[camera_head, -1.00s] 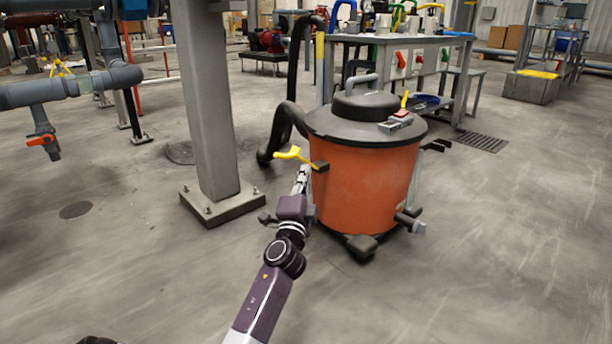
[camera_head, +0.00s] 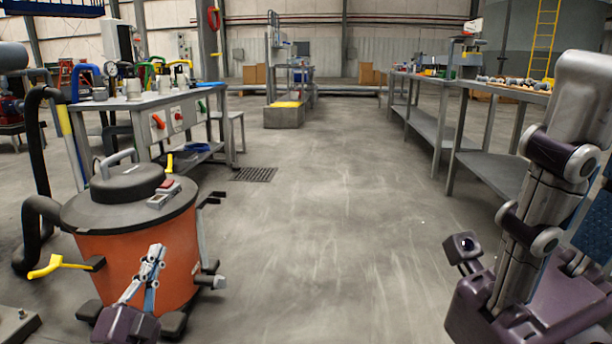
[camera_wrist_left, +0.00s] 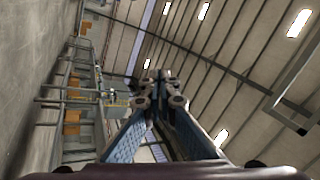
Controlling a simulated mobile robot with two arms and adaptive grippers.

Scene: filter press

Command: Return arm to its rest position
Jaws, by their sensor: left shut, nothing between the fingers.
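My left gripper (camera_head: 153,260) shows at the lower left of the head view, in front of the orange drum of an industrial vacuum (camera_head: 180,250). Its fingers are together with nothing between them, and it points upward in the picture. I cannot tell from this view whether it touches the drum. In the left wrist view, the closed fingers (camera_wrist_left: 160,90) show in the middle against the hall's wall and ceiling. My right arm stands folded at the right of the head view; I cannot make out its gripper.
A grey workbench (camera_head: 150,100) with switches and coloured handles stands behind the vacuum. Long tables (camera_head: 440,125) line the right side. The concrete aisle (camera_head: 320,220) between is clear. A yellow handle (camera_head: 55,266) sticks out beside the drum. A black hose (camera_head: 35,190) hangs at the left.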

